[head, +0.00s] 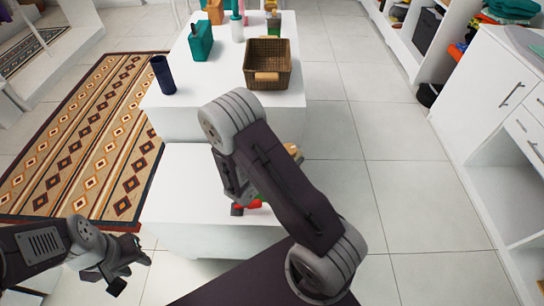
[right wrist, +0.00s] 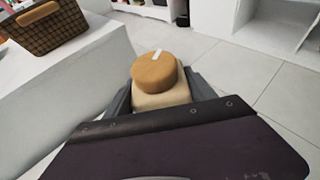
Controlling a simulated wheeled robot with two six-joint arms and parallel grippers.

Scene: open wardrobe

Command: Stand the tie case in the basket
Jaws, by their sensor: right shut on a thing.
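The woven brown basket (head: 252,79) stands on the white table, with a wooden handle on its near side. It also shows at the upper left of the right wrist view (right wrist: 45,32). A dark navy cylinder (head: 162,76) stands upright at the table's left edge and may be the tie case. My right gripper (right wrist: 162,98) is shut on a cream container (right wrist: 160,100) with a round tan cap (right wrist: 157,72). In the head view my arm hides most of it. The container is apart from the basket. My left gripper (head: 127,268) is open and empty at the lower left.
White cabinets (head: 500,90) stand right. The tiled floor (head: 400,190) between is clear.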

